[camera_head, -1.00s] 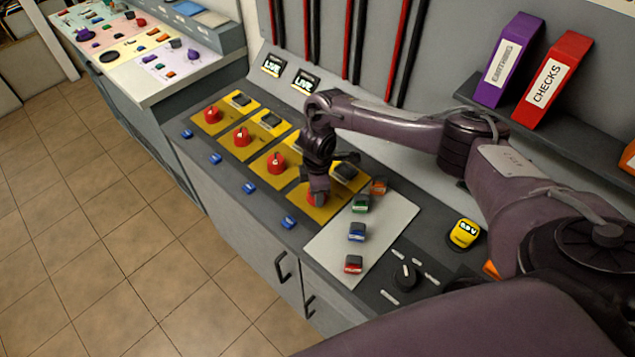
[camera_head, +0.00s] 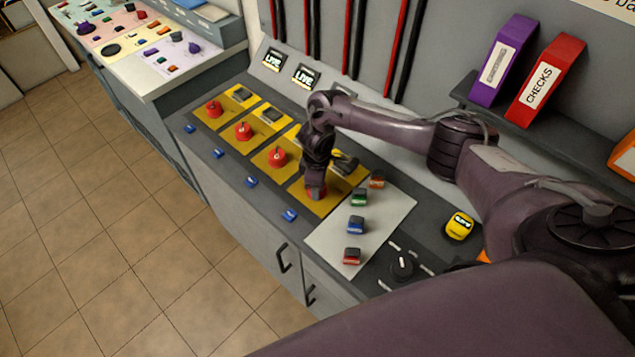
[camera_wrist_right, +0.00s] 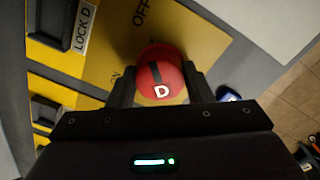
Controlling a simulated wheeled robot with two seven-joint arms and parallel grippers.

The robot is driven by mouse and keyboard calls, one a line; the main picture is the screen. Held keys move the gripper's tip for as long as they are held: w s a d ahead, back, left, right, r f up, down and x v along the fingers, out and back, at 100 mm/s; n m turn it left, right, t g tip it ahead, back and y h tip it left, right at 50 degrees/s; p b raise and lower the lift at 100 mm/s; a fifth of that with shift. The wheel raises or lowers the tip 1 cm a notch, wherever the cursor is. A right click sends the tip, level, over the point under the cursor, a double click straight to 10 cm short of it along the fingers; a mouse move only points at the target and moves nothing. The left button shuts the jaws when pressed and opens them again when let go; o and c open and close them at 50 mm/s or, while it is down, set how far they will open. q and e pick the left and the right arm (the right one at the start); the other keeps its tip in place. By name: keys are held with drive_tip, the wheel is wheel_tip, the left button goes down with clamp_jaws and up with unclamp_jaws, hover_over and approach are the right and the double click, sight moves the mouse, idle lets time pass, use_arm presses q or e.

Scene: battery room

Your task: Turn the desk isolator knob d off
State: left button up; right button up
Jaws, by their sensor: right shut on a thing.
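The red knob marked D (camera_wrist_right: 160,76) sits on a yellow plate (camera_wrist_right: 205,40) bearing the letters OFF. My right gripper (camera_wrist_right: 160,88) is shut on the knob, one finger on each side of it. In the head view my right gripper (camera_head: 315,188) comes down over the front-right yellow plate (camera_head: 330,206) and hides most of the knob. A dark block labelled LOCK D (camera_wrist_right: 52,20) shows at the upper left of the wrist view. My left gripper is not in view.
Three more red knobs (camera_head: 277,157) stand on yellow plates to the left. Blue blocks (camera_head: 251,182) line the desk's front edge. A pale mat (camera_head: 330,236) with coloured blocks, a black rotary knob (camera_head: 402,267) and a yellow block (camera_head: 459,226) lie to the right.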

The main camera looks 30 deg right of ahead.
drive_tip(key=shift+w+r, duration=0.15)
drive_tip(key=shift+w, duration=0.05)
drive_tip(key=o, duration=1)
drive_tip(key=shift+s, duration=0.1)
wheel_tip(320, 180, up, 8)
drive_tip(key=shift+s+a+f, duration=0.1)
drive_tip(key=shift+f, duration=0.05)
